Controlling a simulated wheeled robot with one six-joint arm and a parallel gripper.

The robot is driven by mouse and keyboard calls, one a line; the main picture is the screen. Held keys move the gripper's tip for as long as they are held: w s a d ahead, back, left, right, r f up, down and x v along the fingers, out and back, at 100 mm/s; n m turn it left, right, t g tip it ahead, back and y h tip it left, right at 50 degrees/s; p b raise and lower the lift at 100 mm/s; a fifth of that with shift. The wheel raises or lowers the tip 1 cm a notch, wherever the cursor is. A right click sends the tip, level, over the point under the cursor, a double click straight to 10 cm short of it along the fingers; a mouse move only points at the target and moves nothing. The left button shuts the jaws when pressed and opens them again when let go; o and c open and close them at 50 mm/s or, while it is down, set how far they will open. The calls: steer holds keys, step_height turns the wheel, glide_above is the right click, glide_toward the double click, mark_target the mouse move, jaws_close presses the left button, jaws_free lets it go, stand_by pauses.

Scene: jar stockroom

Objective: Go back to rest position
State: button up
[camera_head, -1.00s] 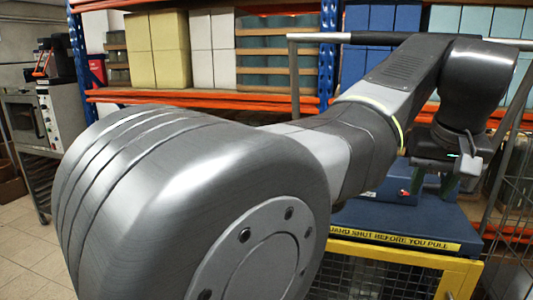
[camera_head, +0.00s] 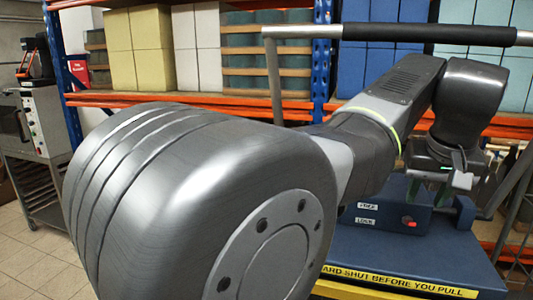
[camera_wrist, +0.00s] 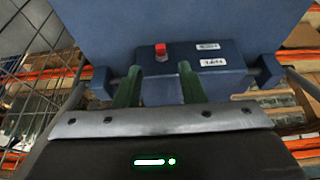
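My gripper (camera_wrist: 160,78) shows in the wrist view with two green fingers apart and nothing visible between them. In the head view my gripper (camera_head: 450,195) hangs at the right, over a blue machine top (camera_head: 385,255); its fingers are partly hidden by the wrist. Behind the fingers in the wrist view is a blue box (camera_wrist: 225,85) with a red button (camera_wrist: 160,48) and two white labels. The box (camera_head: 370,217) and the red button (camera_head: 408,222) also show in the head view. I cannot tell whether the fingers touch the box.
A metal push bar (camera_head: 390,33) spans above the machine. A yellow warning strip (camera_head: 400,281) runs along its front edge. Orange and blue racking (camera_head: 190,102) with boxes stands behind. An oven on a stand (camera_head: 35,125) is at the left, with open tiled floor (camera_head: 35,260) before it.

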mark_target(412, 225)
steer(key=x, duration=0.8)
steer(key=shift+s, duration=0.1)
steer(key=shift+s, duration=0.1)
